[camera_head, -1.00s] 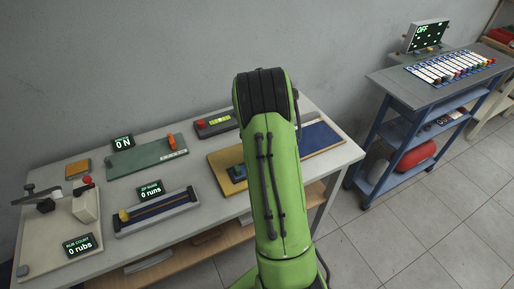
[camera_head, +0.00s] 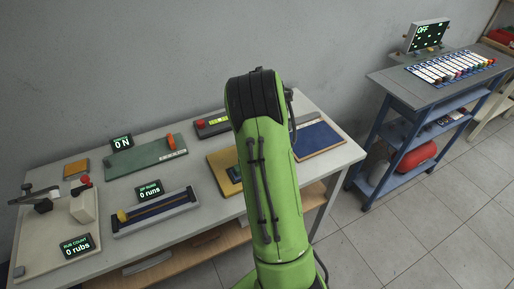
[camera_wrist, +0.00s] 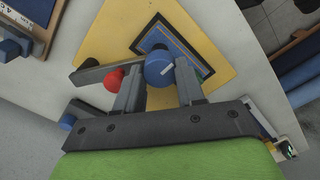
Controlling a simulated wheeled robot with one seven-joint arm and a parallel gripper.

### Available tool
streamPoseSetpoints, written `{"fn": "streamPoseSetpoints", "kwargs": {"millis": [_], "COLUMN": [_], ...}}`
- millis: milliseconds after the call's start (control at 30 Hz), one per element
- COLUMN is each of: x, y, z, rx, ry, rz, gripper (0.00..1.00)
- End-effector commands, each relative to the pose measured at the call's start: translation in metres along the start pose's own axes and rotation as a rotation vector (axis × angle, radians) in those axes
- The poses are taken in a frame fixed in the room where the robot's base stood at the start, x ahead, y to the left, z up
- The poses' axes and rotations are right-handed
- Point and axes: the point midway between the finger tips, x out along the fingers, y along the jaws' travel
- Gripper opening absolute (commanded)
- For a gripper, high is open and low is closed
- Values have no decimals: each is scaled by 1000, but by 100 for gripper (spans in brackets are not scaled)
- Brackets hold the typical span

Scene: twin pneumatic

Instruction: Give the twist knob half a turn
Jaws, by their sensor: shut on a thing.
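In the head view, my green arm hides the gripper and the knob. Part of the yellow board (camera_head: 221,160) shows left of the arm.
A red ball (camera_wrist: 112,80) lies close beside my left finger in the wrist view. A blue panel (camera_head: 318,138) lies right of my arm on the grey table. A green board (camera_head: 140,157) and a slider rig (camera_head: 158,212) stand to the left.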

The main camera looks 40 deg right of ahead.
Motion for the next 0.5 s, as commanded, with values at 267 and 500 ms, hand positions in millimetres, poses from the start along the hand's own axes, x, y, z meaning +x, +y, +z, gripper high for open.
{"fn": "streamPoseSetpoints", "kwargs": {"millis": [267,500], "x": [-2,-2], "y": [2,2], "z": [0,0], "rx": [-29,-29], "ry": [1,1], "rz": [6,6], "gripper": [8,8]}}
